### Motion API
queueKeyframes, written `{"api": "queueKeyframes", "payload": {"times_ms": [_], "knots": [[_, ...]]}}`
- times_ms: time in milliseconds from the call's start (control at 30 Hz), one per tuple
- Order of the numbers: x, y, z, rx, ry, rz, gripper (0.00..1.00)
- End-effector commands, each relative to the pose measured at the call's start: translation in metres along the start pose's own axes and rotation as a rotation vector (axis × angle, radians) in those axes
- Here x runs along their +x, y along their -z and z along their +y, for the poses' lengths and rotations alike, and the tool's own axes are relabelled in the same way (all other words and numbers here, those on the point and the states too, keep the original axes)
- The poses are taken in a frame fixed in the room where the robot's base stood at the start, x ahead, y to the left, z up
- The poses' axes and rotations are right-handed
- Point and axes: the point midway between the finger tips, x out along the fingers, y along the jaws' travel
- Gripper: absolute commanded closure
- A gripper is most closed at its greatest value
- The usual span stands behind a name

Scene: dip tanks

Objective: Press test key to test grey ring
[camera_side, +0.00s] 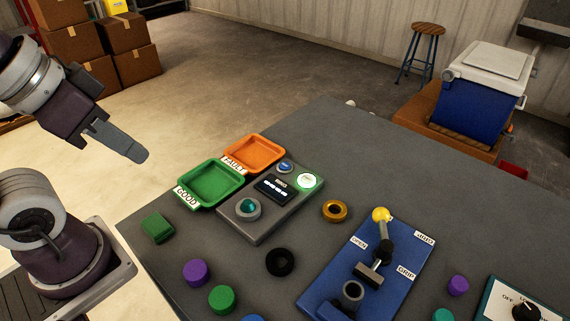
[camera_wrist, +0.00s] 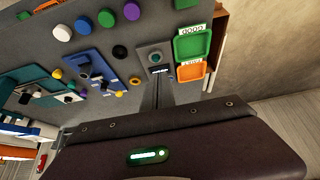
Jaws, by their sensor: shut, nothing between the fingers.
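The grey tester box (camera_side: 262,228) stands on the dark table. At its near end a grey ring (camera_side: 238,211) appears to sit around a teal dome (camera_side: 248,205). A dark display (camera_side: 275,189) with lit characters is in the middle, and a round blue key (camera_side: 285,166) is at the far end. A white disc on green (camera_side: 307,181) is beside the display. My gripper (camera_side: 138,155) is shut and empty, in the air left of the tester and its trays. In the wrist view my fingers (camera_wrist: 157,88) point towards the tester (camera_wrist: 148,50), whose far end they partly hide.
Green GOOD tray (camera_side: 208,204) and orange FAULT tray (camera_side: 278,142) adjoin the tester, both empty. A gold ring (camera_side: 334,220) and black ring (camera_side: 279,272) lie nearby. A blue lever board (camera_side: 400,290) stands right. A green block (camera_side: 157,228) and several coloured pucks are in front.

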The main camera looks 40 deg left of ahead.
Motion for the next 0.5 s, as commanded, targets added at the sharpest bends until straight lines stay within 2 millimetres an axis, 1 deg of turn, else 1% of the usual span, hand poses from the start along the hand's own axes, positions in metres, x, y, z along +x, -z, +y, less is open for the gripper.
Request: {"api": "queueKeyframes", "payload": {"times_ms": [200,267,367,467,500], "knots": [[0.0,0.0,0.0,0.001,0.0,0.0,1.0],[0.002,0.005,0.0,0.009,-0.002,0.002,1.0],[0.012,0.028,0.001,0.051,-0.01,0.017,1.0],[0.035,0.068,0.001,0.126,-0.016,0.048,1.0],[0.046,0.084,0.001,0.161,-0.016,0.064,1.0]]}}
